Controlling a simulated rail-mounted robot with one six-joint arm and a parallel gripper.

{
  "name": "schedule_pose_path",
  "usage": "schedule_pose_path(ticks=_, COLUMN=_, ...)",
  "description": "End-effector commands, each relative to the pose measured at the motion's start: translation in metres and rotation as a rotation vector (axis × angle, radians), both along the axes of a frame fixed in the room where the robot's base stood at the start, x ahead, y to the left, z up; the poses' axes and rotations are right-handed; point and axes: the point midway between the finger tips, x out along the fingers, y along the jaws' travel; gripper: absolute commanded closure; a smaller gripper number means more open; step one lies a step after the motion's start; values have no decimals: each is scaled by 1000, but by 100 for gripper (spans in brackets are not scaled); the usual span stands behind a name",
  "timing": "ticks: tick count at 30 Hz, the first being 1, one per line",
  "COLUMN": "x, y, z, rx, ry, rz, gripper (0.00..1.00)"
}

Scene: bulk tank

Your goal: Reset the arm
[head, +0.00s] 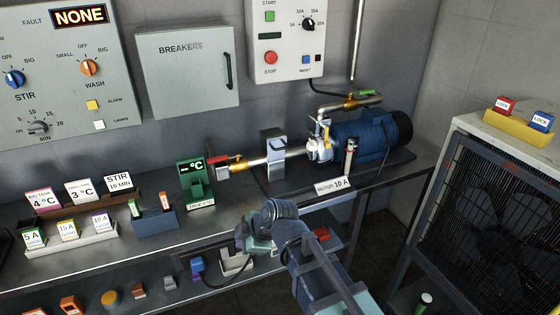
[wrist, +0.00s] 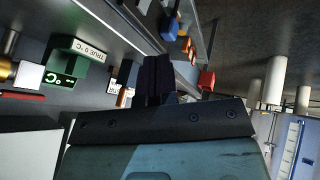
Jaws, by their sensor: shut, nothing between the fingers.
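My gripper (wrist: 158,80) shows in the wrist view as dark fingers close together, shut and empty. They point toward the shelf edge, with no object between them. In the head view my arm rises from the bottom edge and bends in front of the bench's front edge, right of the green °C display unit (head: 195,183). The fingertips cannot be made out clearly in that view. The display unit also shows in the wrist view (wrist: 62,75), left of the fingers and apart from them.
The bench holds card racks (head: 72,240), a blue holder (head: 153,217) and a blue motor (head: 365,138) with pipes. A lower shelf carries several small parts, including an orange one (head: 109,299). A fan cage (head: 490,200) stands right. The wall has a breaker box (head: 187,75) and control panels.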

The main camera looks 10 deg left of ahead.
Motion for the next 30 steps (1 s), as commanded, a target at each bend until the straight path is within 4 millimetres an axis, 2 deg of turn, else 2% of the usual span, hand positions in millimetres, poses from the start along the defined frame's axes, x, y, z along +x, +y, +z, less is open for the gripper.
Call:
schedule_pose_path(ticks=2, x=-3, y=-3, z=-2, rx=-1, ry=85, rz=-95, gripper=100)
schedule_pose_path(ticks=5, x=-16, y=-21, z=-11, rx=-57, ry=273, rz=-339, gripper=100)
schedule_pose_path(ticks=8, x=-20, y=-81, z=-22, rx=-151, ry=467, rz=-750, gripper=100)
schedule_pose_path(ticks=9, x=-20, y=-112, z=-26, rx=-182, ry=528, rz=-934, gripper=100)
schedule_pose_path(ticks=12, x=-20, y=-182, z=-30, rx=-233, ry=620, rz=-1314, gripper=100)
schedule_pose_path(ticks=16, x=-26, y=-260, z=-32, rx=-262, ry=667, rz=-1654, gripper=100)
schedule_pose_path(ticks=21, x=-32, y=-348, z=-32, rx=-240, ry=690, rz=-1873, gripper=100)
schedule_pose_path(ticks=22, x=-31, y=-356, z=-22, rx=-233, ry=696, rz=-1892, gripper=100)
schedule_pose_path(ticks=24, x=-30, y=-349, z=18, rx=-237, ry=692, rz=-1877, gripper=100)
schedule_pose_path(ticks=30, x=-30, y=-348, z=93, rx=-237, ry=690, rz=-1873, gripper=100)
